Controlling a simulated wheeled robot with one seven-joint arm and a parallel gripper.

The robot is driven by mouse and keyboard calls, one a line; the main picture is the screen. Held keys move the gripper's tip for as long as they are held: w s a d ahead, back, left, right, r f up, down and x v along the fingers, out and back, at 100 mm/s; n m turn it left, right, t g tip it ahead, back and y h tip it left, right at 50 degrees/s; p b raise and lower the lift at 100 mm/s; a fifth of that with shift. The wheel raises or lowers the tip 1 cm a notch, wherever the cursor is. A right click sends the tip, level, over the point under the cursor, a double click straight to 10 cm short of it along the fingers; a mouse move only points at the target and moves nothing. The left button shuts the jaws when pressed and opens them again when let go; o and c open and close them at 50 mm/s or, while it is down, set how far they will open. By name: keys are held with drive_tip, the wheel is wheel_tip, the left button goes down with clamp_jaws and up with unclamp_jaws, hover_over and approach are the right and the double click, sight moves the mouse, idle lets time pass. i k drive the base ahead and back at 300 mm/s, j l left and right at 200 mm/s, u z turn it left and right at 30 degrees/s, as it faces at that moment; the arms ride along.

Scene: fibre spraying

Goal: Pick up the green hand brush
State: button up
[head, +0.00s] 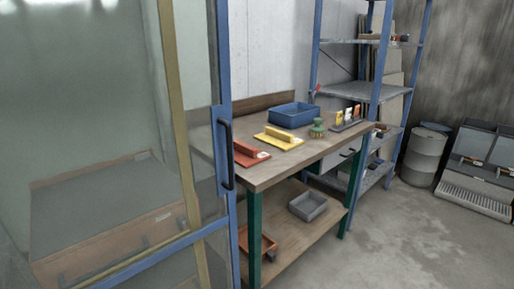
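The green hand brush (317,128) stands on the wooden top of the workbench (290,160), near its right half. It is small in the picture, with a rounded upper part and a wider base. It sits between the yellow float and a small rack of tools, just in front of the blue bin. My gripper is not in view, so its state and its place relative to the brush do not show.
A yellow float (280,138), a red float (250,154), a blue bin (294,115) and a tool rack (346,122) share the top. A blue-framed glass door (222,130) stands before the bench's left end. Floor (405,240) at right is clear.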

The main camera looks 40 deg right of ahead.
sight(317, 131)
drive_tip(key=i+l, duration=0.1)
drive_tip(key=l, duration=0.3)
drive_tip(key=i+l, duration=0.1)
drive_tip(key=l, duration=0.3)
drive_tip(key=i+l, duration=0.1)
drive_tip(key=l, duration=0.25)
drive_tip(key=i+l, duration=0.15)
drive_tip(key=l, duration=0.25)
